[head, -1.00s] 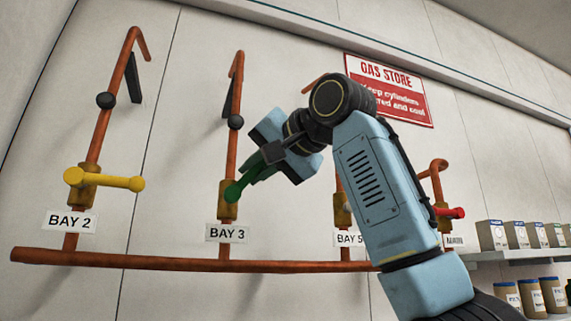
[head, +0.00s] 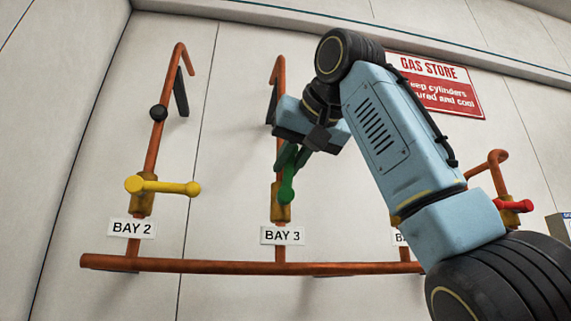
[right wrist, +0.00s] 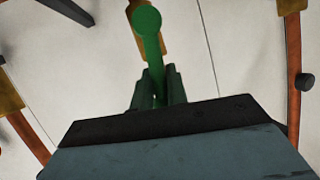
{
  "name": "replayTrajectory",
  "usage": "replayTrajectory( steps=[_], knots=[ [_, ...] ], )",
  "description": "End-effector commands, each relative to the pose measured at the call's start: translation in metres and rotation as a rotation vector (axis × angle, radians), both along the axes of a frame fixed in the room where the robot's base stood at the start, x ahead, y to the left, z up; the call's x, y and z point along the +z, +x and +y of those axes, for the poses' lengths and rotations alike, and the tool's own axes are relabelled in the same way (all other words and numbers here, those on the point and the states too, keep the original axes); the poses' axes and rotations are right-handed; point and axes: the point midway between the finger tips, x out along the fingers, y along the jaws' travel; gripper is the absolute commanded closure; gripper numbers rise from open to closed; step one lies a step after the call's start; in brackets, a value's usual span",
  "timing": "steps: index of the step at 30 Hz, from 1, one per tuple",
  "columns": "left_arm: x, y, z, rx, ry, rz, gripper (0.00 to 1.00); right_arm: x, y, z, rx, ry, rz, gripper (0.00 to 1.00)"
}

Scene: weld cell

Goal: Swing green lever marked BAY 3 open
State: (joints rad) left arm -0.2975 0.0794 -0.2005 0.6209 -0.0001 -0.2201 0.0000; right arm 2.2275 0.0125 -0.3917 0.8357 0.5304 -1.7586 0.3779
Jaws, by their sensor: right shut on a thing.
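The green lever (head: 286,190) sits on the brass valve body of the copper pipe above the BAY 3 label (head: 282,235). Its round green end is low, and its arm runs up, nearly in line with the pipe. My right gripper (head: 290,158) reaches in from the upper right and is shut on the lever's arm. In the right wrist view the lever (right wrist: 149,40) runs down from its round end between the dark fingers of the right gripper (right wrist: 158,80). The gripped part is mostly hidden. My left gripper is not in view.
A yellow lever (head: 162,187) lies level above the BAY 2 label (head: 132,229) to the left. A red lever (head: 515,205) is at the right. A copper manifold pipe (head: 220,266) runs below. My right arm hides another bay's pipe. The wall between BAY 2 and BAY 3 is clear.

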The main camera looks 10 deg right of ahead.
Motion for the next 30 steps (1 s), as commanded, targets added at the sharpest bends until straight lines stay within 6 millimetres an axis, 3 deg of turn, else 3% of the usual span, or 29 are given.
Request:
replayTrajectory(
  steps=[10,11,15,25,30],
  knots=[
    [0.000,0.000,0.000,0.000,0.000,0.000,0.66,-0.001,0.000,0.000,-0.001,-0.003,0.002,1.00],
    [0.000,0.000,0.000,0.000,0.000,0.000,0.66,-0.001,0.000,0.000,-0.001,-0.003,0.002,0.82],
    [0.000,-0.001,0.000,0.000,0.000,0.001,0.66,-0.001,0.000,0.000,-0.001,-0.003,0.002,0.64],
    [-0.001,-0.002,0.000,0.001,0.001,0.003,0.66,0.001,-0.002,-0.001,-0.001,-0.001,-0.001,0.63],
    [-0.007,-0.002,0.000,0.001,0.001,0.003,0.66,0.008,-0.021,-0.004,0.000,0.000,-0.003,0.63]
  ],
)
